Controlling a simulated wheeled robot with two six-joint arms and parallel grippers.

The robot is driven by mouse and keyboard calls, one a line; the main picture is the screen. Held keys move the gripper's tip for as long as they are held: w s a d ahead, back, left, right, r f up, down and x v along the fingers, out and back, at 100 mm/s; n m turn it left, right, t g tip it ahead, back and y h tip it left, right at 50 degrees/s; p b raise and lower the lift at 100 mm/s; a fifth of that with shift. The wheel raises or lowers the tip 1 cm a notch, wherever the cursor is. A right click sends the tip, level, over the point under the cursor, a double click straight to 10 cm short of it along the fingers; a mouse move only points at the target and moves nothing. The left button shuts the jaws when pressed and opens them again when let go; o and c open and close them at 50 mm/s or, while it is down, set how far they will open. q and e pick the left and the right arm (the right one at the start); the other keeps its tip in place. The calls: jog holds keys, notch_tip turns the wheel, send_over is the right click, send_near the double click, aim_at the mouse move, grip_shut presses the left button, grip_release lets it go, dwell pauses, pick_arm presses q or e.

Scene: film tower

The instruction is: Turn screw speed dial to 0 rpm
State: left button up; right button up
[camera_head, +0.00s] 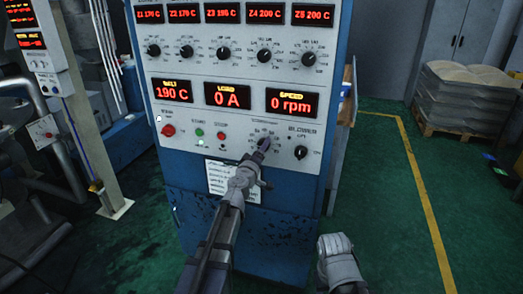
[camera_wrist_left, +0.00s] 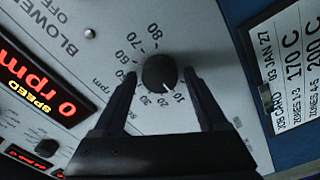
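The screw speed dial (camera_wrist_left: 160,72) is a round black knob on the grey panel, circled by rpm numbers. Its white mark points between 10 and 20 in the left wrist view. My left gripper (camera_wrist_left: 160,78) is open, with one finger on each side of the knob and a small gap showing. In the head view my left gripper (camera_head: 264,145) is at the panel and covers most of the dial. The speed display (camera_head: 291,103) reads 0 rpm. My right gripper (camera_head: 338,246) is low at the right, away from the panel; its fingers are unclear.
The control cabinet (camera_head: 188,213) has zone dials above, a red button (camera_head: 168,130) at left and a blower dial (camera_head: 300,152) right of the speed dial. A job card (camera_wrist_left: 301,68) is fixed nearby. A pallet of sacks (camera_head: 466,98) stands far right; the green floor is clear.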

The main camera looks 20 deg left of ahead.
pick_arm(q)
jog(key=c, duration=1.1)
jog(key=shift+c, duration=0.2)
jog(key=shift+n, duration=3)
jog(key=o, duration=1.4)
jog(key=shift+c, duration=0.2)
